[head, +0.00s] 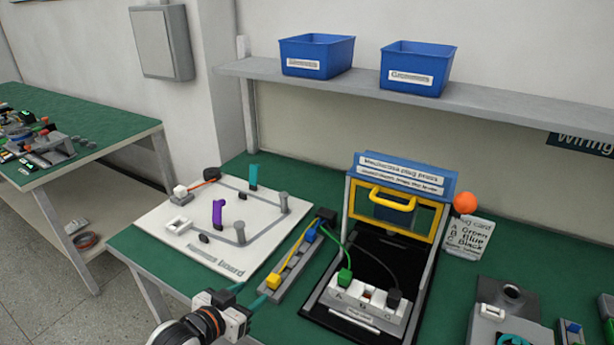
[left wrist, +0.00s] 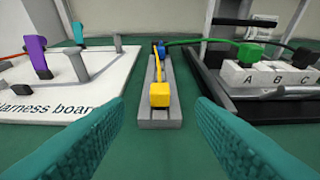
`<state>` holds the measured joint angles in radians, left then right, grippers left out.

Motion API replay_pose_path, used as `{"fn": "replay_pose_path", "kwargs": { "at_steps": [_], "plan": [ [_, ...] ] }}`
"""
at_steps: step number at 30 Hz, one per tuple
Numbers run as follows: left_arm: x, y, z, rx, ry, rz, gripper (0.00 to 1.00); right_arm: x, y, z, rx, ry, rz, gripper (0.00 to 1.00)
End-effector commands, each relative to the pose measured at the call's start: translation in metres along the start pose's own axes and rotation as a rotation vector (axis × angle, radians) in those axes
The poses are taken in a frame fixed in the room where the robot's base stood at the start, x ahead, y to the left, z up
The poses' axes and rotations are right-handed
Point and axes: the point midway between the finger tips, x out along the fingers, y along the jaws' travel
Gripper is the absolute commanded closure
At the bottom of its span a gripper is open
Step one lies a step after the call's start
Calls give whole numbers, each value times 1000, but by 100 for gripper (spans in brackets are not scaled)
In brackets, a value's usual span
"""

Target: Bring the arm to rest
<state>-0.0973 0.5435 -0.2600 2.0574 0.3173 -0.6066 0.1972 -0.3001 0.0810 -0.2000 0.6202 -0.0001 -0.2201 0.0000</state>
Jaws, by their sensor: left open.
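My left gripper (head: 248,297) is at the lower middle of the head view, low over the front of the green table. Its two teal fingers are apart with nothing between them, which also shows in the left wrist view (left wrist: 165,130). Beyond the fingertips is a narrow grey rack (head: 288,272) holding a yellow plug (head: 273,282) and a blue plug (head: 311,233). The yellow plug (left wrist: 159,95) looks apart from the fingers. My right gripper is not in view.
The white harness board (head: 150,222) with its upright pegs lies left of the rack. The plug press (head: 437,235) stands to the right, with a green plug (head: 345,276) and a black plug (head: 394,298) in its white block. Blue bins (head: 316,55) sit on the shelf.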

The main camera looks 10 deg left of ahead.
Motion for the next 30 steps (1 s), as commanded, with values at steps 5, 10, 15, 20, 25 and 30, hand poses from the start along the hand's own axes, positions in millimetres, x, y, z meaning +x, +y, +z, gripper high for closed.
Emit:
{"fn": "replay_pose_path", "kwargs": {
  "at_steps": [5, 10, 15, 20, 25, 30],
  "plan": [
    [-20, -24, -36, -15, 139, 18, 50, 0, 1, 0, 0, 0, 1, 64],
    [-65, -49, -86, -33, 382, 66, 50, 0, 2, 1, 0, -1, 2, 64],
    [-108, -62, -118, -56, 570, 103, 50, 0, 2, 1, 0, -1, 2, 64],
    [-146, -72, -140, -84, 721, 129, 50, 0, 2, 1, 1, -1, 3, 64],
    [-189, -82, -158, -121, 874, 153, 50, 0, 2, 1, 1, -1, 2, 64],
    [-162, -79, -189, -116, 887, 148, 50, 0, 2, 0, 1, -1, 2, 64]
  ]
}}
